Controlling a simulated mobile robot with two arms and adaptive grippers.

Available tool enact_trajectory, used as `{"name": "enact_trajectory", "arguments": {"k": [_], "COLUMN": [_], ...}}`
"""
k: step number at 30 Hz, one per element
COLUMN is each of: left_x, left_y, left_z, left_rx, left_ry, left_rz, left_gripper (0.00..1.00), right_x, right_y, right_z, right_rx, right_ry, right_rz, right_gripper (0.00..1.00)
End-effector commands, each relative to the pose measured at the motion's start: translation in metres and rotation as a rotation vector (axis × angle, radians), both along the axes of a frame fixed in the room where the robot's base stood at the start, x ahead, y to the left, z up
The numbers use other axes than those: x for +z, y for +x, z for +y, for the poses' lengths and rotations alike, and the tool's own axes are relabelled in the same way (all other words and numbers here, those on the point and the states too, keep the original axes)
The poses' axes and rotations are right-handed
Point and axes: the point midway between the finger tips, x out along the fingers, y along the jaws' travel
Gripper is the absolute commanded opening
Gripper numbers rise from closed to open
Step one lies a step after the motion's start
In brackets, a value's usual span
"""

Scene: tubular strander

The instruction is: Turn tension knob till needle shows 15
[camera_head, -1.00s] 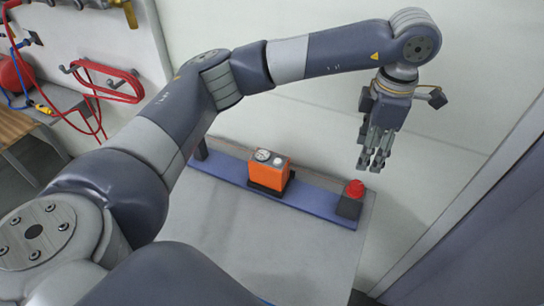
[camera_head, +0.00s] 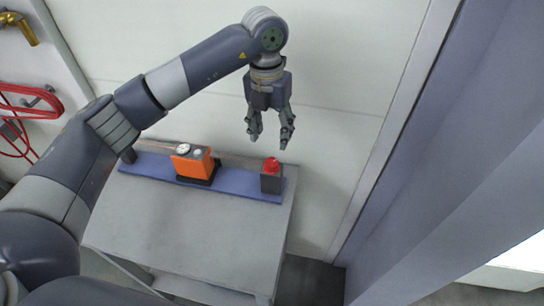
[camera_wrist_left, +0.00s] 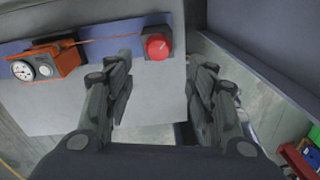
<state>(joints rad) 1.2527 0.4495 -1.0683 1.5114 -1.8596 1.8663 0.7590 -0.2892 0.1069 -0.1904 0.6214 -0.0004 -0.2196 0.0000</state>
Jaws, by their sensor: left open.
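The red tension knob (camera_head: 271,166) sits on a dark block at the right end of a blue rail (camera_head: 235,188). In the left wrist view the knob (camera_wrist_left: 156,46) shows from above with a pale mark on its top. An orange gauge box (camera_head: 194,163) with a round white dial (camera_head: 183,149) stands left of it on the rail. The dial (camera_wrist_left: 22,70) also shows in the wrist view; its needle reading is too small to tell. My left gripper (camera_head: 269,142) is open and empty, pointing down above the knob, not touching it. My right gripper is not in view.
The rail lies on a grey table (camera_head: 190,225) against a pale wall. A thin wire (camera_wrist_left: 100,39) runs from the gauge box toward the knob. A large grey-blue panel (camera_head: 420,150) stands to the right. A red hose (camera_head: 30,102) hangs at the left.

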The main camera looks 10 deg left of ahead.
Motion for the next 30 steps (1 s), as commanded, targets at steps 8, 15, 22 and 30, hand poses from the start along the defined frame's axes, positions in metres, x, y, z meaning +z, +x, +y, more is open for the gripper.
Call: {"name": "enact_trajectory", "arguments": {"k": [8,15,22,30], "left_x": [-0.048,-0.086,-0.099,-0.100], "left_y": [-0.003,-0.002,-0.001,-0.001], "left_z": [-0.002,-0.004,-0.004,-0.004], "left_rx": [-0.004,-0.004,-0.007,-0.007], "left_ry": [0.001,0.001,0.001,0.001], "left_rz": [0.006,0.003,0.000,0.000], "left_gripper": [0.51,0.51,0.51,0.39], "right_x": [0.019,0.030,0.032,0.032], "right_y": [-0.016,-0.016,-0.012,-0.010], "right_z": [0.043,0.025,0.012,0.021], "right_rx": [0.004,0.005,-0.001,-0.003], "right_ry": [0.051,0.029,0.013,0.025], "right_rz": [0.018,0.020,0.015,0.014], "right_gripper": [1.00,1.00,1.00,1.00]}}
